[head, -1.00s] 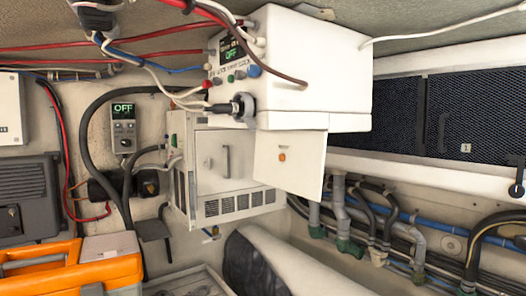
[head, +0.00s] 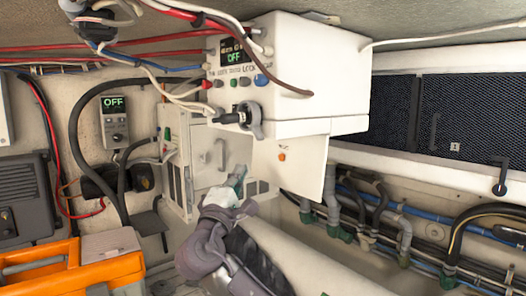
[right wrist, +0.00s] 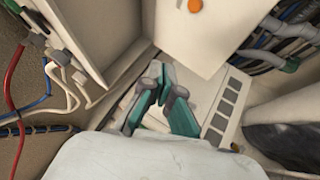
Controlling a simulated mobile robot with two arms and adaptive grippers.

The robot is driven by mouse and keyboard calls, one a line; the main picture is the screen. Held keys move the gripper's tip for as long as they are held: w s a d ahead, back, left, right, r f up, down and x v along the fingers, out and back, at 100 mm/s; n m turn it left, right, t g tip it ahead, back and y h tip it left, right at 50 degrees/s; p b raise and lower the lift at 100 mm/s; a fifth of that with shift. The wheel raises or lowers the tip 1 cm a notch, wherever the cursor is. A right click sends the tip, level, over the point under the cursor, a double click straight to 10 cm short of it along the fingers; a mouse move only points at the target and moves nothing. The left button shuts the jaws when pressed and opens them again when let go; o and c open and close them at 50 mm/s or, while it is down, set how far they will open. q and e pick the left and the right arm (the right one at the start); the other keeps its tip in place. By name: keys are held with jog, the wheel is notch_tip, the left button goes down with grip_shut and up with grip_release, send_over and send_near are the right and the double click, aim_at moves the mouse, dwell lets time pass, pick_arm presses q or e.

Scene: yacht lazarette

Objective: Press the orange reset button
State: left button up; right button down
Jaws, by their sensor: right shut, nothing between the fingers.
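The orange reset button (head: 282,156) is a small round knob on a pale panel. The panel hangs below the white box at the centre of the head view. The button (right wrist: 195,6) also shows at the top edge of the right wrist view. My right gripper (head: 240,180) is below and left of the button, apart from it, in front of the white vented unit. In the right wrist view its teal fingers (right wrist: 168,84) are shut with nothing between them. My left gripper is in neither view.
The white box (head: 320,75) with a display reading OFF juts out above the panel. Cables hang at its left. A white vented unit (head: 205,150) stands behind my right gripper. Pipes and hoses (head: 405,235) run at right. An orange toolbox (head: 100,270) sits lower left.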

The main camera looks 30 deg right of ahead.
aim_at(281, 157)
jog(key=r, duration=0.1)
jog(key=s+r, duration=0.1)
jog(key=a+r+h, duration=0.1)
jog(key=shift+s+m, duration=0.15)
jog(key=shift+m, duration=0.25)
jog(key=shift+d, duration=0.2)
jog(key=shift+w+d+f, duration=0.15)
jog(key=shift+d, duration=1.25)
jog(key=shift+w+d+f, duration=0.1)
jog(key=shift+d, duration=1.3)
jog(key=shift+w+d+f, duration=0.15)
jog(key=shift+d, duration=1.25)
jog(key=shift+d+b, duration=0.35)
jog(key=shift+d, duration=0.1)
